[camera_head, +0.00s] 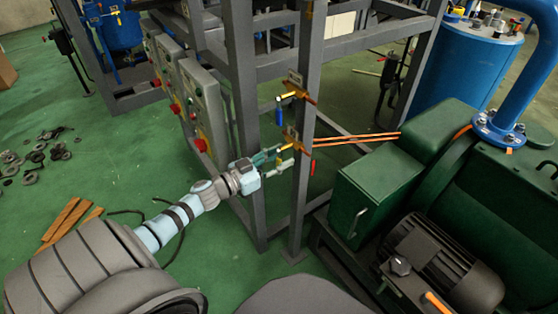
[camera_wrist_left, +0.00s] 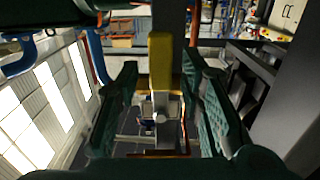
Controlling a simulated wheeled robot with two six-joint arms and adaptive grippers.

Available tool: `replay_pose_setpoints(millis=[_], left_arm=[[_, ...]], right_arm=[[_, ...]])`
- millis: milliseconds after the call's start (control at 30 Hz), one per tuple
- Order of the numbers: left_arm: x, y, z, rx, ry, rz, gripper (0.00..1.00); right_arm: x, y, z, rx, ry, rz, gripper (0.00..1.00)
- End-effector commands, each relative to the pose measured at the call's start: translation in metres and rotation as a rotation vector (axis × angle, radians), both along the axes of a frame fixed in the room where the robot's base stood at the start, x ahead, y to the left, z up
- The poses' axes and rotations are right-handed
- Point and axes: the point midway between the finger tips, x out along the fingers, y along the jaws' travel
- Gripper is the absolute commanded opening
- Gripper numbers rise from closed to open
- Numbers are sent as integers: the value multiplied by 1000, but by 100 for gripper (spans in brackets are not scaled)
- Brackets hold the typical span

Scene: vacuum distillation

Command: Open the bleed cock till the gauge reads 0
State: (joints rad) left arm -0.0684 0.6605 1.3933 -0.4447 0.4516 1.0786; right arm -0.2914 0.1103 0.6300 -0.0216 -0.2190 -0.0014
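My left gripper (camera_head: 275,156) reaches in from the left to a dark steel post, beside the lower of two small valves on it. This lower valve (camera_head: 291,135) has orange-brown pipe fittings and a yellow lever. In the left wrist view the yellow lever (camera_wrist_left: 160,60) stands upright between my two open green fingers, with a gap visible on each side. The upper valve (camera_head: 296,92) has a blue-gripped handle (camera_head: 279,112) hanging down. Which valve is the bleed cock is not readable. No gauge reading can be made out. My right gripper is not in view.
Grey control boxes (camera_head: 204,105) with red buttons stand left of the post. A green pump housing (camera_head: 376,190) and a dark motor (camera_head: 440,262) stand to the right. Thin copper pipes (camera_head: 355,139) run from the post to the pump. Wooden planks (camera_head: 68,220) lie on the floor.

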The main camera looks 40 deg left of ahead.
Motion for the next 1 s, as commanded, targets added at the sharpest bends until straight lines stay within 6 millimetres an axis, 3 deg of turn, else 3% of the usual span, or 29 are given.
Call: replay_pose_setpoints(millis=[167,400,1000], left_arm=[[0,0,0,0,0,0,35],[0,0,0,0,0,0,0],[-1,-2,2,-57,18,1,0]], right_arm=[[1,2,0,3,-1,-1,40],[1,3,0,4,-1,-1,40],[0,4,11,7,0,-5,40]])
